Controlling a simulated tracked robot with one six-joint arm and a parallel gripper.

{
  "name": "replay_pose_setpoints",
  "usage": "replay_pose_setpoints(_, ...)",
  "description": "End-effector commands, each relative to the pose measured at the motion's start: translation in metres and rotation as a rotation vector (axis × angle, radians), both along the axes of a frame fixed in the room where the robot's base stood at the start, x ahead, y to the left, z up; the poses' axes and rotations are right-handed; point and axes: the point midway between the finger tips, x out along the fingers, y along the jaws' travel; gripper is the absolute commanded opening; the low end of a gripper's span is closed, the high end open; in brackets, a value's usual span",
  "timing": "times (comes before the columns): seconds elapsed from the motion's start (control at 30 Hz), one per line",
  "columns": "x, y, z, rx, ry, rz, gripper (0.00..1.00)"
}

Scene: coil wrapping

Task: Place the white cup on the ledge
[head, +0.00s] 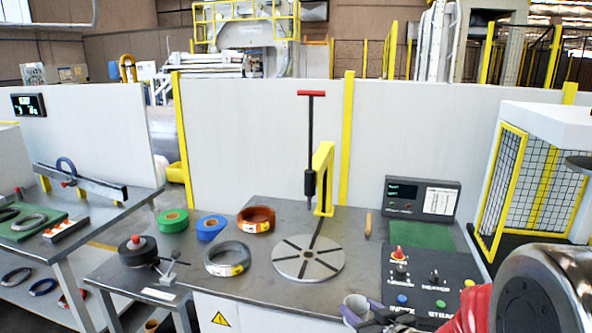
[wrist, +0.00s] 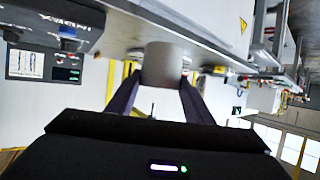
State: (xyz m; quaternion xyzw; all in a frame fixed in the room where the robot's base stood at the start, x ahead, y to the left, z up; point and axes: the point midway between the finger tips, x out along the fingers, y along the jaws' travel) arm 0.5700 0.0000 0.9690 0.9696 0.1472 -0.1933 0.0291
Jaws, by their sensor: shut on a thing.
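The white cup (head: 356,304) is at the bottom of the head view, by the front edge of the workbench. It looks grey in the wrist view (wrist: 163,64). My gripper (head: 362,314) is shut on it, with a dark finger on each side of the cup in the wrist view (wrist: 160,88). My red and grey arm reaches in from the lower right. The cup's lower part is cut off or hidden in the head view, so I cannot tell its height over the bench. No surface stands out clearly as the ledge.
The workbench (head: 262,292) carries a round slotted plate (head: 308,258), a grey coil (head: 227,258), an orange coil (head: 256,219), and green (head: 172,220) and blue (head: 211,227) rolls. A button panel (head: 432,280) is right of the cup. A yellow post (head: 324,180) stands behind.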

Motion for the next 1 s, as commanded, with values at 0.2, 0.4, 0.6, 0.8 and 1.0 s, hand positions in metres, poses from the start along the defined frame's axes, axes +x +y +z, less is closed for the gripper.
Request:
replay_pose_setpoints(0.2,0.002,-0.013,0.001,0.000,-0.002,-0.004,0.25)
replay_pose_setpoints(0.4,0.002,-0.047,0.001,-0.001,-0.003,-0.007,0.25)
replay_pose_setpoints(0.6,0.001,-0.069,0.000,0.000,-0.001,-0.003,0.25)
replay_pose_setpoints(0.8,0.000,-0.071,0.000,0.000,0.000,0.000,0.25)
replay_pose_setpoints(1.0,0.000,-0.070,0.000,0.000,0.000,0.000,0.25)
